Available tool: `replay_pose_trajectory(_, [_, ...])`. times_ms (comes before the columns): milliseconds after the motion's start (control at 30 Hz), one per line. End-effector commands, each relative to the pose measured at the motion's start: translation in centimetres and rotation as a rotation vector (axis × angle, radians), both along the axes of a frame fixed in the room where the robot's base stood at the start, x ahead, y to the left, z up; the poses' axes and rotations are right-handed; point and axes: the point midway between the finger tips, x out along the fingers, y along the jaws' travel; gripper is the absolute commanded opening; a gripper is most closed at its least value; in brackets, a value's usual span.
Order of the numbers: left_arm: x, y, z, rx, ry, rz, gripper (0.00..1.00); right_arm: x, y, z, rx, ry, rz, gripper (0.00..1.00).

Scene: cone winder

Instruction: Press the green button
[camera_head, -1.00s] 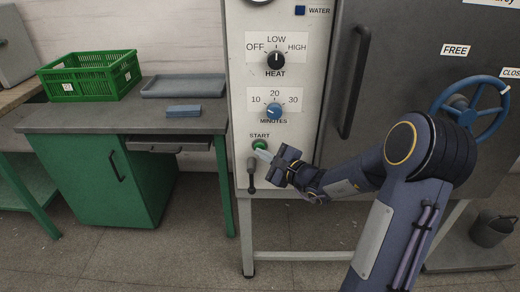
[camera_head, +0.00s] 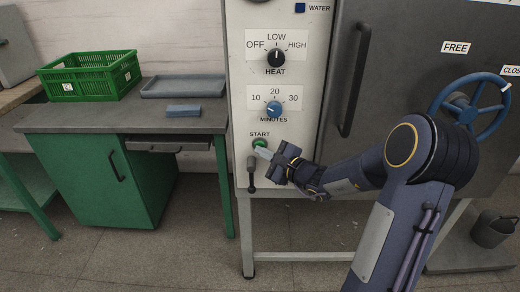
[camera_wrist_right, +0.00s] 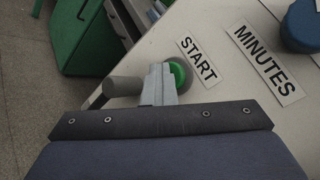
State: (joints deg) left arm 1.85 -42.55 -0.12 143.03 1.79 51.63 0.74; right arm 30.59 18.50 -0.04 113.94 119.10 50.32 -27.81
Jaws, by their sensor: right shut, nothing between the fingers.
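The green button (camera_head: 259,143) sits on the machine's pale front panel under the START label (camera_head: 260,134). My right gripper (camera_head: 262,153) is shut and empty, with its fingertips at the lower edge of the button in the head view. In the right wrist view, the shut fingers (camera_wrist_right: 160,80) overlap the left part of the green button (camera_wrist_right: 178,73), so part of it is hidden. I cannot tell whether the tips touch it or whether it is pushed in. My left gripper is not in view.
A dark lever (camera_head: 251,175) hangs just left of my right gripper. The blue minutes knob (camera_head: 274,109) and black heat knob (camera_head: 276,58) are above. A door handle (camera_head: 355,80) and blue wheel (camera_head: 472,105) are to the right. A green-sided bench (camera_head: 60,122) stands left.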

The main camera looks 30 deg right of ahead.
Motion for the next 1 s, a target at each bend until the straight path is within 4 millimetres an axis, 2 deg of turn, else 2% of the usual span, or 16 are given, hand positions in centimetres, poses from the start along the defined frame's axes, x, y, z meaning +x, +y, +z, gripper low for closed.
replay_pose_trajectory(33, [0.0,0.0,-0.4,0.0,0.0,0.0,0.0,0.1,-0.7,0.0,-0.002,-0.005,-0.018,0.0])
replay_pose_trajectory(367, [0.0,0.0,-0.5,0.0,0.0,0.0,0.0,-0.1,-0.7,0.0,-0.002,-0.002,-0.02,0.0])
replay_pose_trajectory(800, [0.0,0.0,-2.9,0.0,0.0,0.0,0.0,-3.8,1.9,-0.1,-0.001,-0.004,-0.012,0.0])
replay_pose_trajectory(1000, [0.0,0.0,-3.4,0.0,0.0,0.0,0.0,-5.0,2.7,0.0,0.0,-0.003,-0.009,0.0])
